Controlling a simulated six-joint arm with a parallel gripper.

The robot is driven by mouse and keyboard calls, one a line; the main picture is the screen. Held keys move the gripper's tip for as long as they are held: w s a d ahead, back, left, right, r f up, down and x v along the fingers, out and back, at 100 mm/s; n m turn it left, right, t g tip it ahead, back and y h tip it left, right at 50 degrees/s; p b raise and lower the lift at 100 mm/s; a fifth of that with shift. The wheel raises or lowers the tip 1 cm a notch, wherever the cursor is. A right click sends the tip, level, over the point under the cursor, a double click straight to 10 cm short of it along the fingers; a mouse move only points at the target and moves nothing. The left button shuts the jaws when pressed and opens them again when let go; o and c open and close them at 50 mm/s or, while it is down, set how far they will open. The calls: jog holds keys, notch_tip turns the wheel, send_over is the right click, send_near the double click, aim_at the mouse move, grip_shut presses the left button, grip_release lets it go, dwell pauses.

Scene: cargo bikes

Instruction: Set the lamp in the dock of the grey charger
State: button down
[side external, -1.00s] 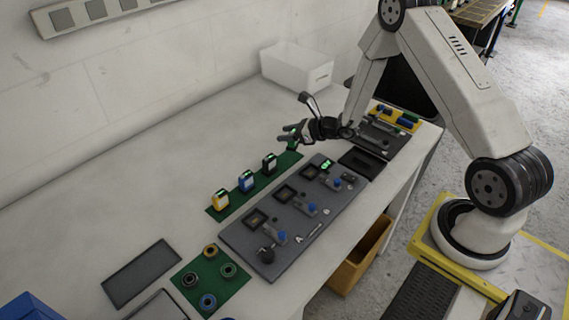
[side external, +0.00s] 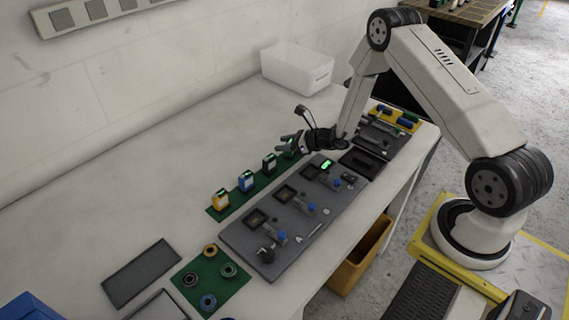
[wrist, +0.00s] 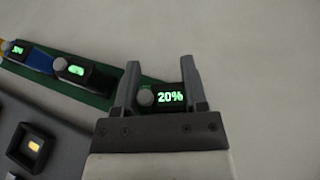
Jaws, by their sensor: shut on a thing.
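My gripper (side external: 289,144) is low at the far right end of a green mat (side external: 232,203). In the wrist view its fingers (wrist: 160,78) are shut on a dark lamp (wrist: 170,97) with a round pale button and a green "20%" display. Three more lamps stand in a row on the mat: yellow (side external: 220,199), blue (side external: 246,182) and black (side external: 269,165). A dark charger board (side external: 262,239) lies in front with several square docks, one (side external: 285,193) near its middle; a dock also shows in the wrist view (wrist: 30,146). I cannot tell which charger is the grey one.
Blue-knobbed parts (side external: 310,208) stand on the board beside the docks. A green mat with several rings (side external: 238,286) and a dark flat tray (side external: 140,273) lie toward the lower left. A white bin (side external: 297,70) stands at the wall. The table behind the lamps is clear.

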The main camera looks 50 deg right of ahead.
jog(key=shift+f, duration=0.1)
jog(key=shift+c, duration=0.7)
grip_release()
jog(key=shift+s+d+r, duration=0.2)
jog(key=shift+s+r, duration=0.15)
jog(key=shift+s, duration=0.05)
jog(key=v, duration=1.1)
